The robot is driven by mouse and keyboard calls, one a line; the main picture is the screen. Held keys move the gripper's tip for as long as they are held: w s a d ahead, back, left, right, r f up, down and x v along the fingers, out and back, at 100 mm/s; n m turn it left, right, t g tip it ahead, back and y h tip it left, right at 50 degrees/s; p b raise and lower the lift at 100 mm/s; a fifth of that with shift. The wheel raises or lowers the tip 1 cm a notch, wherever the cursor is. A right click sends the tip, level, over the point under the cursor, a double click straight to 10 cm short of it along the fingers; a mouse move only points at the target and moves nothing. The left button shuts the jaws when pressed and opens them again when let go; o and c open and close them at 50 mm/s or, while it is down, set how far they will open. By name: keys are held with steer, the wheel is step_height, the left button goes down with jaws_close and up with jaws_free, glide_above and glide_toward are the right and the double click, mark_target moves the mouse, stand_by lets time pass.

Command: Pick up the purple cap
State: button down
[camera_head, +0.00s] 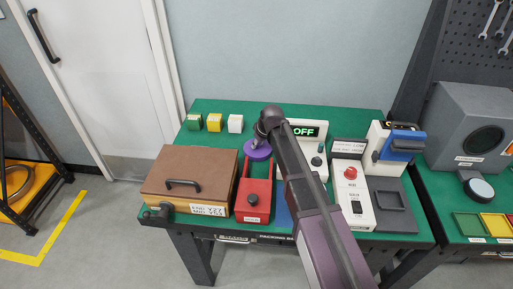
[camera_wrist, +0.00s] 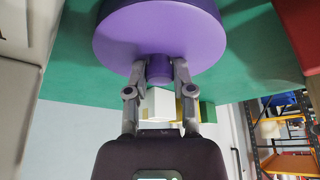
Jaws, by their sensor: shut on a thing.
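The purple cap (camera_wrist: 160,30) is a wide round disc with a short knob (camera_wrist: 159,70). In the wrist view the two fingers of my gripper (camera_wrist: 159,78) close on the knob from both sides. In the head view the cap (camera_head: 258,150) shows beneath the wrist end of my arm, above the green table behind the red box. My fingertips are hidden there. I cannot tell from the head view how high the cap is above the table.
A red box (camera_head: 254,196) and a brown lidded box (camera_head: 190,168) stand to the left front. Green (camera_head: 194,122), yellow (camera_head: 214,122) and white (camera_head: 236,123) blocks sit at the back left. A white OFF-display device (camera_head: 318,160) and a red-button box (camera_head: 351,200) are to the right.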

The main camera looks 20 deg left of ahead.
steer(key=shift+r, duration=0.1)
stand_by(0.3)
step_height(320, 180, up, 10)
steer(key=p, duration=1)
stand_by(0.6)
step_height(320, 180, up, 15)
steer(key=p, duration=1.5)
